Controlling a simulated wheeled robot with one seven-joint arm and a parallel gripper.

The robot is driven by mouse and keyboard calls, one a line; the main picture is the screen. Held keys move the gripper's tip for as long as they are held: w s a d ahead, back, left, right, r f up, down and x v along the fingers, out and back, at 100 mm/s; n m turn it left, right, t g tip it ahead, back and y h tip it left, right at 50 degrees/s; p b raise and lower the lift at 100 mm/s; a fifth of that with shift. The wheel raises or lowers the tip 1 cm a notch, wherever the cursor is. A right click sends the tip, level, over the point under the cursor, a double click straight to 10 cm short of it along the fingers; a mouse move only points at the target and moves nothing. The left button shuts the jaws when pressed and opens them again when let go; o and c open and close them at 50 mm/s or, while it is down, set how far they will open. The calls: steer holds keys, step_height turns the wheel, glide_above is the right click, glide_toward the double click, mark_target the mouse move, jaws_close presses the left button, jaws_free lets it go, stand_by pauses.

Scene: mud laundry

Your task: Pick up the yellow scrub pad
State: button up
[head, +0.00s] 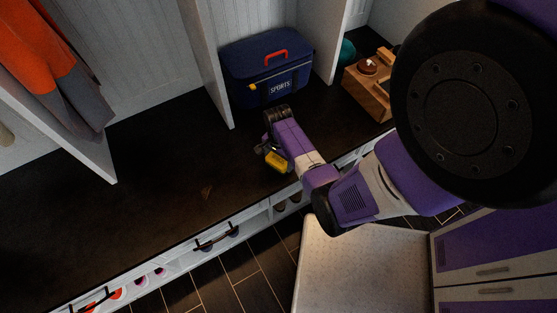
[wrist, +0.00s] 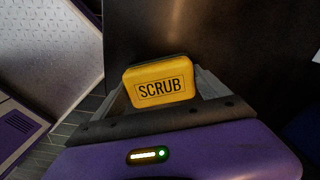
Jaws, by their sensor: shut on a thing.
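The yellow scrub pad (wrist: 160,85), with "SCRUB" in dark letters on its face, sits between the fingers of my gripper (wrist: 165,95) in the wrist view. My gripper is shut on it. In the head view the pad (head: 277,161) shows as a small yellow block at the end of my gripper (head: 268,156), over the dark bench top. Whether the pad touches the bench or hangs a little above it, I cannot tell.
A blue sports cooler (head: 268,72) with a red handle stands on the dark bench (head: 150,190) behind my gripper. A wooden crate (head: 369,88) is at the back right. White dividers rise from the bench. The bench's left part is mostly clear.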

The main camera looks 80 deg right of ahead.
mark_target(279, 159)
step_height(279, 159, up, 20)
steer(key=p, duration=0.2)
steer(key=shift+p, duration=0.3)
